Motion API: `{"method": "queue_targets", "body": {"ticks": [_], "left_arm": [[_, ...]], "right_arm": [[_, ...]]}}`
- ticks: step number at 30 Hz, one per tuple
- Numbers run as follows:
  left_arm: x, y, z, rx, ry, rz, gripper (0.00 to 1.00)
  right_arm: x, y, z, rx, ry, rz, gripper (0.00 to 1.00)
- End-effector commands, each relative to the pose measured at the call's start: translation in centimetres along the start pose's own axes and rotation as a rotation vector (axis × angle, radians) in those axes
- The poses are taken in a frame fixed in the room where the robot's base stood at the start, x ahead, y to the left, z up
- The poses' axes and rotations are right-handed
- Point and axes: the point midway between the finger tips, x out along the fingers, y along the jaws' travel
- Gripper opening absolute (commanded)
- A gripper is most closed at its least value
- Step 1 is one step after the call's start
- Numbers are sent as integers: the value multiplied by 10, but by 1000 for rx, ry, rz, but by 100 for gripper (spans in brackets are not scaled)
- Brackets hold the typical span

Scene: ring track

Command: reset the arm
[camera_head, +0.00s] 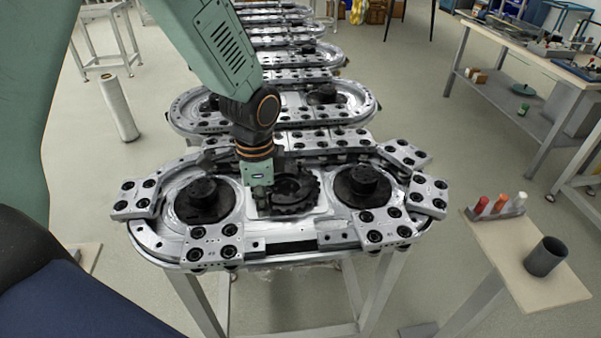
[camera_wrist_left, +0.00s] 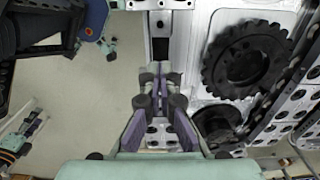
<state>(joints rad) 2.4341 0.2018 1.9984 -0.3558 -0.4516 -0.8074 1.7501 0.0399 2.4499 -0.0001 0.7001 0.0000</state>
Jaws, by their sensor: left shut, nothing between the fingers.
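My left arm comes in from the upper left over the nearest ring track (camera_head: 160,240). My left gripper (camera_head: 262,203) points down by the left side of a black toothed wheel (camera_head: 298,190) in the middle of the track. In the left wrist view the fingers (camera_wrist_left: 160,82) are together and hold nothing. The toothed wheel (camera_wrist_left: 248,60) lies to their right, apart from them, on a pale plate. From these views I cannot tell the exact height of the fingertips above the track. My right gripper is in neither view.
Black hubs (camera_head: 205,198) (camera_head: 362,186) stand on either side of the wheel. Metal carriage plates (camera_head: 215,243) ring the track. More tracks line up behind. At right, a small stand (camera_head: 530,270) holds a dark cup (camera_head: 545,256) and colored bottles (camera_head: 499,204). A workbench stands at upper right.

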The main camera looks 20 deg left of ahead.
Motion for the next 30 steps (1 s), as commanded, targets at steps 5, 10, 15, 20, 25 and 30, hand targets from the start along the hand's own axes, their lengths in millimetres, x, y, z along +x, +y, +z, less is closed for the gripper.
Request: {"method": "queue_targets", "body": {"ticks": [5,10,15,20,25,30], "left_arm": [[6,2,-1,-7,0,3,0],[76,31,0,-123,16,32,0],[173,81,10,-348,38,61,0],[247,130,30,-567,36,72,0],[309,180,60,-791,20,59,0],[344,215,86,-957,5,30,0]], "right_arm": [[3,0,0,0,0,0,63],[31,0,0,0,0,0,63],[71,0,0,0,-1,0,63],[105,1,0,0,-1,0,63],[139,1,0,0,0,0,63],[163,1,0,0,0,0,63]]}}
